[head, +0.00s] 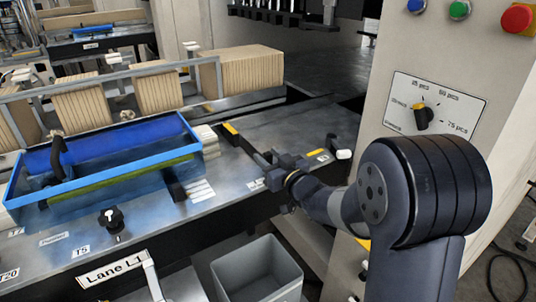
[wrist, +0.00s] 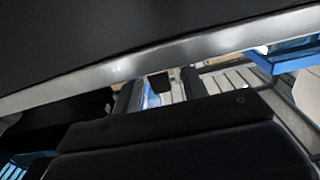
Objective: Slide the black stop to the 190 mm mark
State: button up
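A black block (head: 173,185), which looks like the black stop, stands at the right end of the blue tray (head: 105,187), beside white labels (head: 198,190). The mark numbers are too small to read. My gripper (head: 262,162) is low over the metal table's right part, right of the block and apart from it. In the wrist view my gripper's two dark fingers (wrist: 158,92) stand apart with a gap between them. A small dark piece (wrist: 160,82) shows in that gap, beyond the fingertips; I cannot tell whether it is the stop.
The metal table's pale edge (wrist: 130,65) crosses close in the wrist view. Stacks of brown card (head: 250,70) stand behind the tray. A black knob (head: 111,220) is at the table front. A grey bin (head: 258,275) stands below. A control panel (head: 435,105) is at right.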

jog(key=shift+w+a, duration=0.25)
jog(key=shift+w, duration=0.05)
jog(key=shift+c, duration=0.3)
grip_shut()
